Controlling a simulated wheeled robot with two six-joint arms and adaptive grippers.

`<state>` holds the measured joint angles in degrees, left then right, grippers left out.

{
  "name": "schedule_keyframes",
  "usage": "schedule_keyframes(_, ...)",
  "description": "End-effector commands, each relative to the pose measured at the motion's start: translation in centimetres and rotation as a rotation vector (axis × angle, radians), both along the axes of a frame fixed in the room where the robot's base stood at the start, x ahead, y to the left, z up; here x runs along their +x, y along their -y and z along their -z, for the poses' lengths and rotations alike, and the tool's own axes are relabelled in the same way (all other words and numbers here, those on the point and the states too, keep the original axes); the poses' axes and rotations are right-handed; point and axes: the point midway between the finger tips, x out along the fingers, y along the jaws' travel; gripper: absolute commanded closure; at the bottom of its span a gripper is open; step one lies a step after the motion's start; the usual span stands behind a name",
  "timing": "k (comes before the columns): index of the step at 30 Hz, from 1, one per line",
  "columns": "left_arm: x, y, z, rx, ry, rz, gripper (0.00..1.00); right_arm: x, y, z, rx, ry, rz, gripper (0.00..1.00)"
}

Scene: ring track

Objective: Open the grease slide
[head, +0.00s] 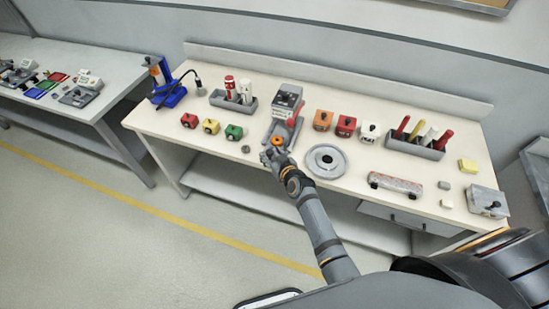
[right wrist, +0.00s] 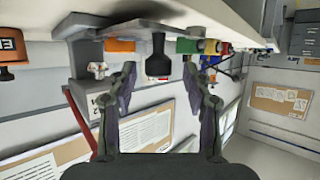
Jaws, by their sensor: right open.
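A grey bench unit with a dark top (head: 287,100) and a pale label stands at the middle of the bench. It is probably the one with the grease slide; I cannot read its label. An orange part (head: 278,140) sits at its front. My right gripper (head: 270,155) is at the bench's front edge, close before that part. In the right wrist view the open right gripper (right wrist: 160,76) has a black handle (right wrist: 157,56) beyond and between its fingertips, with no clear contact. An orange part (right wrist: 120,45) is beside it. My left gripper is out of view.
On the bench (head: 160,118) are small coloured blocks (head: 211,125) to the left and a round metal plate (head: 326,160) close right of my arm. Larger coloured boxes (head: 345,126), a tool tray (head: 415,144) and a patterned bar (head: 396,184) are farther right.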

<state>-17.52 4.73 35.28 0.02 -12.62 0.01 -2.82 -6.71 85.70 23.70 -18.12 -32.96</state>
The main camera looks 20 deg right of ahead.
Motion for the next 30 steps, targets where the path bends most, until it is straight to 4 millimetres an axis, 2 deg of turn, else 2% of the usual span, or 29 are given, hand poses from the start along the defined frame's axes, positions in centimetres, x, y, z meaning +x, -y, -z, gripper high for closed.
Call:
schedule_keyframes(4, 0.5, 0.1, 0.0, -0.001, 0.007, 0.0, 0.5, -2.4, 0.4, -0.9, 0.0, -0.001, 0.001, 0.5)
schedule_keyframes(9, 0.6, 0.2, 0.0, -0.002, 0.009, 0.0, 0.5, -6.4, 1.1, -2.5, 0.0, -0.003, 0.0, 0.5)
schedule_keyframes(15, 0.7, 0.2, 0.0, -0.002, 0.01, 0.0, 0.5, -9.6, 1.7, -3.9, 0.0, -0.003, 0.0, 0.5)
schedule_keyframes(20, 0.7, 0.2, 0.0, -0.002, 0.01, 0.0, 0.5, -10.5, 1.8, -4.4, 0.001, -0.002, -0.001, 0.5)
schedule_keyframes(30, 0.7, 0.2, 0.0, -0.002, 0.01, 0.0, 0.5, -10.5, 1.9, -4.4, 0.0, -0.001, -0.001, 0.5)
